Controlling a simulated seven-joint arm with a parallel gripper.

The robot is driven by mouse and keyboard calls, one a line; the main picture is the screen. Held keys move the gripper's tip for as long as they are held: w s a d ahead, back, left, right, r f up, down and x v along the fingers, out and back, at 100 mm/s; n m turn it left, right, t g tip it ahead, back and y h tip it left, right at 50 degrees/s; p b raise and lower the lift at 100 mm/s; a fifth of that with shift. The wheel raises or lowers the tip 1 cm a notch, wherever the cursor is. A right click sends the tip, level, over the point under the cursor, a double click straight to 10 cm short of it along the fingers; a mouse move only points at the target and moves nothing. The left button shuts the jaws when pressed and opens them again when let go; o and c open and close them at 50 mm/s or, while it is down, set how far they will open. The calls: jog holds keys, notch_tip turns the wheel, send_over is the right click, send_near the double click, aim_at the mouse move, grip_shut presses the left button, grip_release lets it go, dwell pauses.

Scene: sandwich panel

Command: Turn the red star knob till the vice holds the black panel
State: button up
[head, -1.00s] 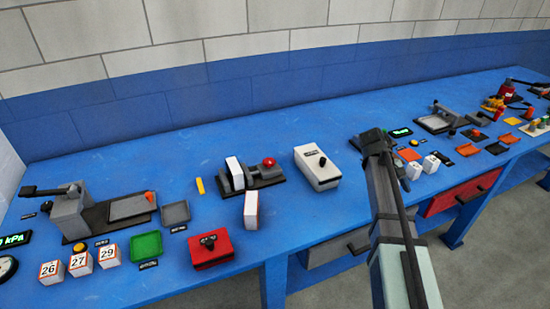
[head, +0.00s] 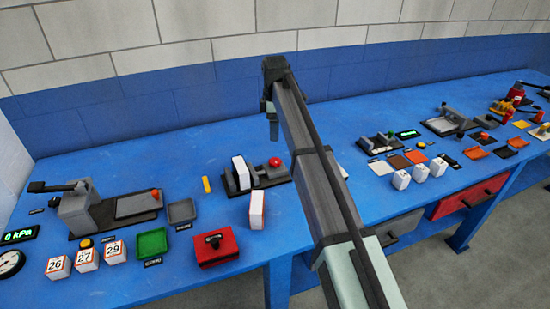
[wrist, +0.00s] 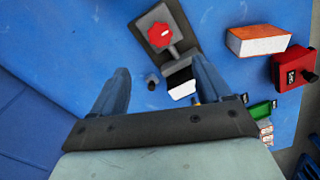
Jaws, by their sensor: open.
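The vice (head: 268,180) is a dark grey base with grey jaws on the blue bench. Its red star knob (head: 274,162) sits at its right end; in the wrist view the knob (wrist: 161,35) lies ahead of and above my fingers. A panel (head: 240,174) stands upright at the vice's left jaw, white on its face in the head view; the wrist view shows it black and white (wrist: 182,80). I cannot tell whether the jaws touch it. My gripper (head: 272,132) is open and empty, in the air above and behind the vice, fingers pointing down; fingers apart in the wrist view (wrist: 160,66).
A white block with orange sides (head: 257,209) stands in front of the vice. A red box with a black knob (head: 215,247) is front left. A yellow strip (head: 206,184) lies left of the vice. My arm hides most of a white box to the right.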

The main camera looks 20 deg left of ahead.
aim_at(275, 161)
notch_tip(275, 161, down, 13)
jog(key=shift+d+r, duration=0.1)
dwell(0.4)
jog(key=c, duration=1)
